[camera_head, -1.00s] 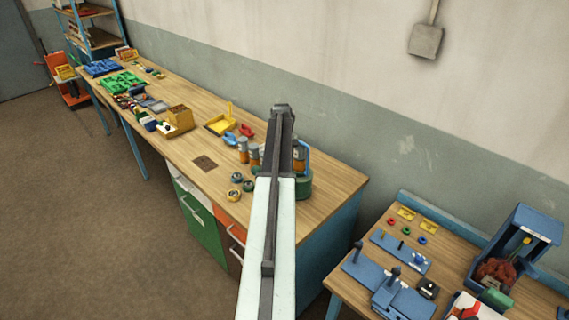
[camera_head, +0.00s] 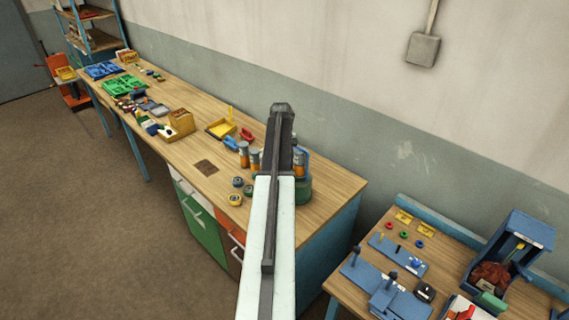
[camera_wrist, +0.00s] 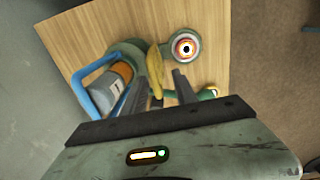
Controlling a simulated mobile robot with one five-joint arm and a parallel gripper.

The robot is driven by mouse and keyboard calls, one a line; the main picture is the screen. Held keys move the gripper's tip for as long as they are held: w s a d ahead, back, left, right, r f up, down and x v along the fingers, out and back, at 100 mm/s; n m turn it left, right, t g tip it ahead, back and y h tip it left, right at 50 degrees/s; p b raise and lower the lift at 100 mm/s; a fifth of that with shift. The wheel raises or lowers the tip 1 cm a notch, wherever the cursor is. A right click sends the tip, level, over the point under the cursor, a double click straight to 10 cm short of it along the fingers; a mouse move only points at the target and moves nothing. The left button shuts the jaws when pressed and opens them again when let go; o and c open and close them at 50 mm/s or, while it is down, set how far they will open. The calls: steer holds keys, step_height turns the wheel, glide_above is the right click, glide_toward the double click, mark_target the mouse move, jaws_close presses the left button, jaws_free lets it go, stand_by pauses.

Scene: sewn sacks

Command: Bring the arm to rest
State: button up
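My arm (camera_head: 268,225) reaches up the middle of the head view over the right end of the long bench. Its far end hides my gripper there. In the wrist view my gripper (camera_wrist: 160,88) shows two dark fingers with a gap between them. A yellow curved piece (camera_wrist: 155,66) shows close to the fingertips; I see no grip on it, though its lower end is partly hidden. Below lie a green holder with a blue handle (camera_wrist: 92,78), an orange-and-grey cylinder (camera_wrist: 112,85) and a round spool-like piece (camera_wrist: 185,47).
The wooden bench (camera_head: 330,190) holds several cylinders, a yellow tray (camera_head: 220,128) and green and blue trays at the far left. A lower table (camera_head: 345,290) at right carries blue fixtures and a blue bin (camera_head: 525,235). The wall stands behind; open floor (camera_head: 90,230) lies left.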

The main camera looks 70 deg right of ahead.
step_height(320, 180, up, 4)
steer(key=shift+a+p, duration=0.1)
steer(key=shift+p, duration=1.15)
